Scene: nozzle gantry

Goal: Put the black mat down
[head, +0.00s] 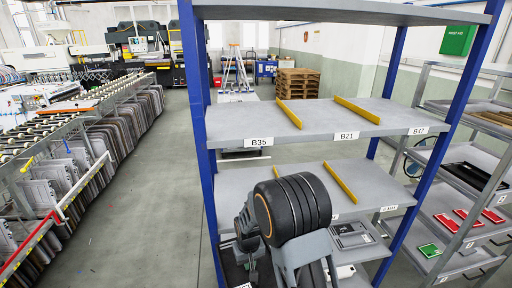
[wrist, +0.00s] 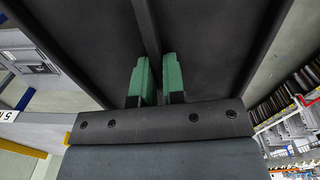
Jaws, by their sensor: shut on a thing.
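The black mat (wrist: 210,45) fills the upper middle of the wrist view as a dark, flat piece with raised edges and a rib running down its middle. My gripper (wrist: 157,82) has two green finger pads closed on this rib. The mat is held just ahead of the gripper's dark palm. Its far edge is cut off by the frame. In the head view my arm's black and orange joint stands before the shelf rack, and it hides my gripper; I cannot make out the mat there.
A blue-post rack has grey shelves; its upper shelf (head: 230,122) carries labels B35, B21 and B47 and yellow dividers (head: 357,110). A lower shelf holds a grey item (head: 352,236). Another rack at right holds a black tray (head: 470,165) and red pieces (head: 468,218).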

